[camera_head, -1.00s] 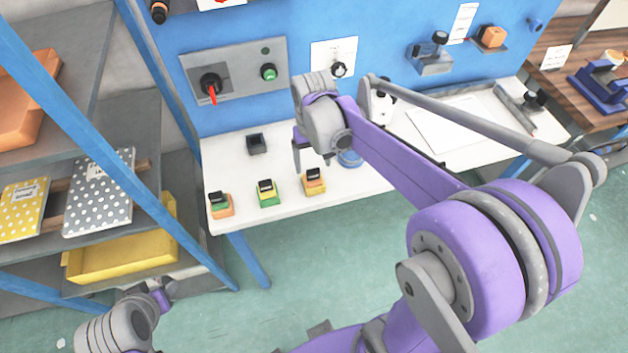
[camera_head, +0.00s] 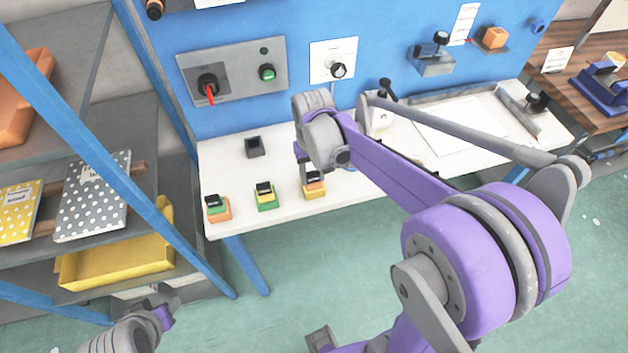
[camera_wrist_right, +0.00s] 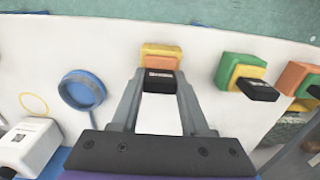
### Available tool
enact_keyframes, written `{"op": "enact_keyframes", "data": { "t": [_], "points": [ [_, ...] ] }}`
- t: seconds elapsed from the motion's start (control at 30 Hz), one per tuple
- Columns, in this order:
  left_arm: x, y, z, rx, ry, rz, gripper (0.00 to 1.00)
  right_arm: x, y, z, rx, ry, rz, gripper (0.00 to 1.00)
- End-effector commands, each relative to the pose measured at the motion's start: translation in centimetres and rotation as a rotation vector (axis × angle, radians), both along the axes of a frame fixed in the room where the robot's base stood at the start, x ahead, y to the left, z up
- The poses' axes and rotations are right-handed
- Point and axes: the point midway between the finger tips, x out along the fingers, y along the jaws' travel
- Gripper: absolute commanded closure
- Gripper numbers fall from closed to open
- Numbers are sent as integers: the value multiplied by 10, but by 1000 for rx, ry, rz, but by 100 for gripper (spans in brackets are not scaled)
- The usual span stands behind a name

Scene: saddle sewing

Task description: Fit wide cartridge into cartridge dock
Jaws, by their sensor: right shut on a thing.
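Three small block cartridges with dark tops stand in a row near the front edge of the white table. They are an orange-and-green one (camera_head: 217,208), a green-and-yellow one (camera_head: 266,196) and a yellow-and-orange one (camera_head: 314,190). I cannot tell by size which is the wide one. My right gripper (camera_wrist_right: 160,84) is shut on the dark top of the yellow-and-orange cartridge (camera_wrist_right: 161,52), which appears to be still at the table. A dark, hollow square holder (camera_head: 255,146), possibly the cartridge dock, stands empty behind the row. Part of my left gripper (camera_head: 163,311) shows at lower left; its jaws are unclear.
A blue round dish (camera_wrist_right: 82,90) and a white block (camera_wrist_right: 28,146) lie beside the right gripper. A blue panel with a red-handled switch (camera_head: 209,88) rises behind the table. A shelf with a yellow bin (camera_head: 115,262) stands left. The table between row and holder is clear.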

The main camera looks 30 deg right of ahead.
Motion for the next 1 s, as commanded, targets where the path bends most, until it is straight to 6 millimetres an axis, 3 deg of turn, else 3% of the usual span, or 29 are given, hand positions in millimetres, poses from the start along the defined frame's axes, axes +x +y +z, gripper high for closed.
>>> {"op": "enact_keyframes", "data": {
  "t": [0.03, 0.1, 0.13, 1.0],
  "points": [
    [0, 0, 0, 0, 0, 0, 50, 0, 0, 0, 0, 1, 0, 87],
    [0, 0, 0, 0, 0, 0, 50, 0, 0, 0, 0, 1, 0, 99],
    [0, 0, 0, 0, 0, 0, 50, 0, 0, 0, 0, 1, 0, 100],
    [5, 0, 14, 0, -10, 0, 50, 0, 0, 19, 0, 0, 0, 100]
  ]
}}
